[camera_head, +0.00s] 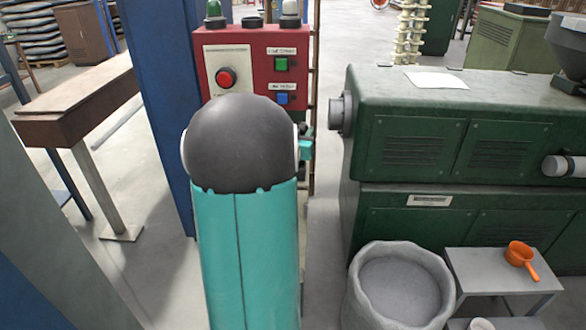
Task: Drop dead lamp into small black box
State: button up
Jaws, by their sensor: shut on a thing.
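A red control box (258,62) stands behind my arm. On its top are a green lamp (214,10), a low dark stub (252,21) with no lamp cap showing, and a pale lamp (290,10); I cannot tell whether either lamp is lit. My teal arm with its dark rounded joint fills the centre and covers the lower part of the control box. A small teal and dark part of my arm shows at its right side. My gripper fingers are hidden, so anything held does not show. I cannot make out a small black box with certainty.
A green machine (455,150) stands at right, with a grey sack-like bin (398,285) and a small grey table (480,268) holding an orange scoop (519,255) before it. A blue post (160,90) and brown bench (75,102) stand left. A dark flat object (527,9) lies far right.

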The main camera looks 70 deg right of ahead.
jog(key=shift+f, duration=1.25)
jog(key=o, duration=1.1)
jog(key=shift+c, duration=0.2)
jog(key=shift+w, duration=0.1)
jog(key=a, duration=1.3)
jog(key=shift+w+a, duration=0.2)
jog(key=shift+a, duration=0.2)
